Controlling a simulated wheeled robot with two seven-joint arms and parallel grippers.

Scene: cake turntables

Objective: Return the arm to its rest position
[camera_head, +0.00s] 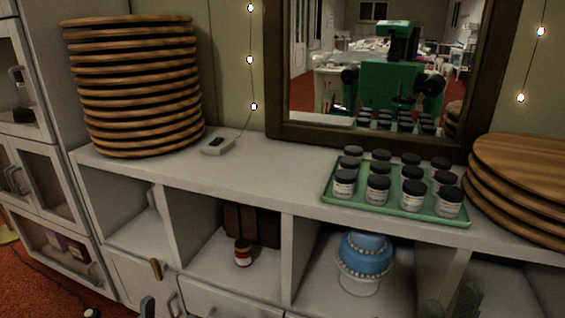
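My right gripper (467,299) shows only as a small dark shape at the bottom edge, in front of the lower right shelf opening. Its fingers are too dark and cut off to tell whether they are open or shut. A small grey tip (148,307) at the bottom left appears to be part of my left gripper; the rest is out of frame. Both are low, below the countertop (262,165), and I see nothing held in either. A green robot, my reflection (400,75), shows in the mirror.
A green tray (330,196) of several dark-lidded jars stands on the counter. Stacks of wooden turntables stand left (135,85) and right (530,165). Below are a blue cake (365,255) and a red jar (243,254). The counter's middle is clear.

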